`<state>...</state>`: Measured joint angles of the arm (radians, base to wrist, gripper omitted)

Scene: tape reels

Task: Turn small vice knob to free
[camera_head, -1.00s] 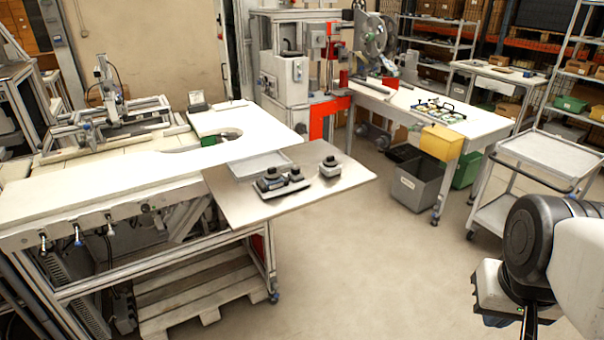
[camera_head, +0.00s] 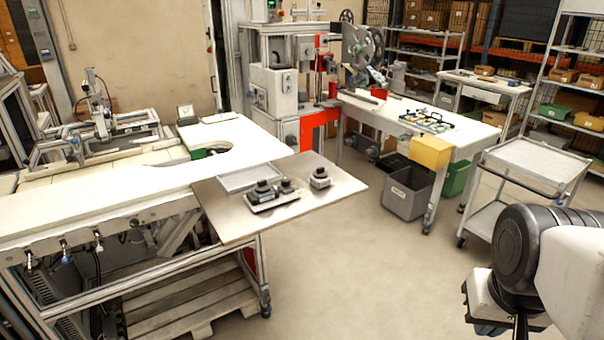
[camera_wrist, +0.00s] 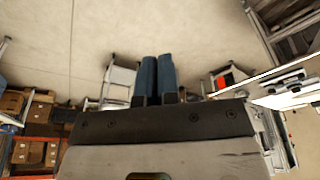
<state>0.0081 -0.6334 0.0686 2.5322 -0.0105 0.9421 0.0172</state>
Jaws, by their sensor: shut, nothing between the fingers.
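A grey metal plate (camera_head: 225,211) juts from the front right of the white bench. On it sits a small pale base with two dark knob-like parts (camera_head: 272,194). A separate small block with a dark top (camera_head: 320,179) stands to its right. Which of these is the small vice is too small to tell, and so is the knob's position. My gripper shows in the wrist view (camera_wrist: 157,72) with its two blue fingers together, empty, over bare floor. In the head view my arm is at the lower right, well away from the plate.
A shallow grey tray (camera_head: 241,178) lies behind the knobbed base. The white bench (camera_head: 130,183) has a round cutout. A wheeled cart (camera_head: 537,158) stands at right, and a grey bin (camera_head: 408,192) sits under the far table. The floor between plate and arm is clear.

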